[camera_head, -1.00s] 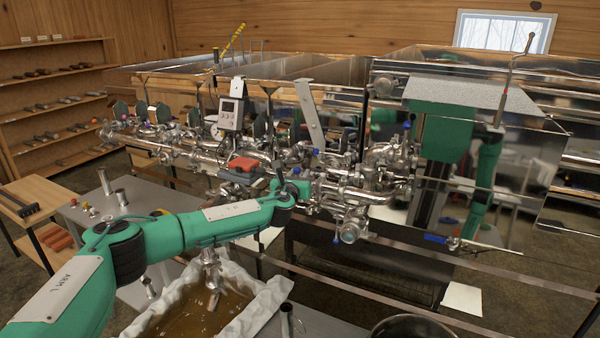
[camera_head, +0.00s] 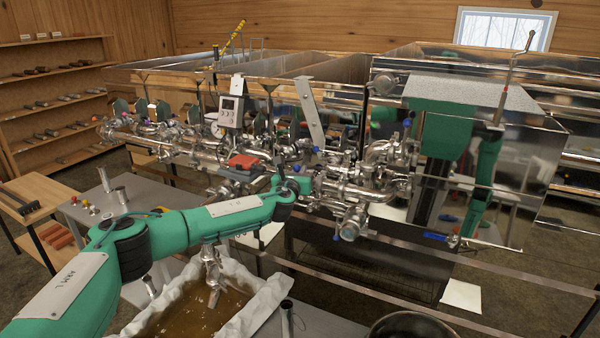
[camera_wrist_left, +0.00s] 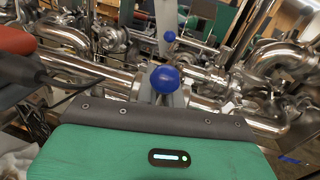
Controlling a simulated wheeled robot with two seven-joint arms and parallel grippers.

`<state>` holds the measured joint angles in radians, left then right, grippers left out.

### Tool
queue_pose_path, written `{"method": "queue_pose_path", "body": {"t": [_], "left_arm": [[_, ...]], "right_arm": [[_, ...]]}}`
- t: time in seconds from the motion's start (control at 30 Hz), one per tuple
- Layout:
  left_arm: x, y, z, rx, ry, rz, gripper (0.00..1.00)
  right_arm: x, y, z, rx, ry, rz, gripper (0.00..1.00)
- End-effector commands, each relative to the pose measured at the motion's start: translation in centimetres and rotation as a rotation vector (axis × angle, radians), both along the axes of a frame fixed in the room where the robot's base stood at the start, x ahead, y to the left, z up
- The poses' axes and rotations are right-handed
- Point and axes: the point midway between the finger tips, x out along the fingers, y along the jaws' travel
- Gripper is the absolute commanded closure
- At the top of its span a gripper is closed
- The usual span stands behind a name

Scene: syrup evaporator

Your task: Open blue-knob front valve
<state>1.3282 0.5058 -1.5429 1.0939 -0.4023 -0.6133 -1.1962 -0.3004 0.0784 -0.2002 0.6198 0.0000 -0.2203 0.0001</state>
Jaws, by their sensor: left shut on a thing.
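The blue knob of the front valve (camera_wrist_left: 165,79) shows as a round ball at the middle of the left wrist view, right at my left gripper (camera_wrist_left: 168,97). The gripper is shut on the knob's handle; the grip itself is largely hidden by the knob. In the head view my left gripper (camera_head: 303,182) is among the steel pipes at the front of the evaporator. A small blue spot of the knob (camera_head: 296,168) shows there beside the gripper. My right gripper is not in view.
Another blue knob (camera_wrist_left: 170,36) stands farther back in the left wrist view. Steel pipes (camera_head: 375,190) crowd both sides of the gripper. A red-topped part (camera_head: 243,161) lies just left. A basin of amber liquid (camera_head: 190,312) lies below my arm.

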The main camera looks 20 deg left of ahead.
Motion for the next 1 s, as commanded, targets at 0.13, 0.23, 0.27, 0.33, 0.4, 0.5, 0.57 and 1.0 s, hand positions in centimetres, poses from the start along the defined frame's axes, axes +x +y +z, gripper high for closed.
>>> {"method": "queue_pose_path", "body": {"t": [0.13, 0.23, 0.27, 0.33, 0.4, 0.5, 0.57, 1.0], "left_arm": [[0.1, 0.4, -0.2, -0.041, 0.009, -0.012, 1.00], [0.2, 0.9, -0.3, -0.090, 0.019, -0.027, 1.00], [0.2, 1.0, -0.3, -0.107, 0.022, -0.032, 1.00], [0.3, 1.5, -0.4, -0.153, 0.030, -0.046, 1.00], [0.4, 1.9, -0.5, -0.202, 0.039, -0.061, 1.00], [0.6, 2.5, -0.7, -0.275, 0.055, -0.084, 1.00], [0.7, 2.8, -0.8, -0.316, 0.062, -0.099, 1.00], [1.4, 4.5, -1.6, -0.537, 0.105, -0.170, 1.00]], "right_arm": [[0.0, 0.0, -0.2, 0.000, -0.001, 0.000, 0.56], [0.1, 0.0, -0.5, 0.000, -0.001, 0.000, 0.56], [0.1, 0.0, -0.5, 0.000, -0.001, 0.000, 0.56], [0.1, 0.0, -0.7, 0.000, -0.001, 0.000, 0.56], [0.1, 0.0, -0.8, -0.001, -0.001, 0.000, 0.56], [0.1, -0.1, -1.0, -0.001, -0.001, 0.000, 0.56], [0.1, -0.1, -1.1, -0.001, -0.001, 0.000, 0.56], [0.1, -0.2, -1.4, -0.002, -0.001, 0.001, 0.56]]}}
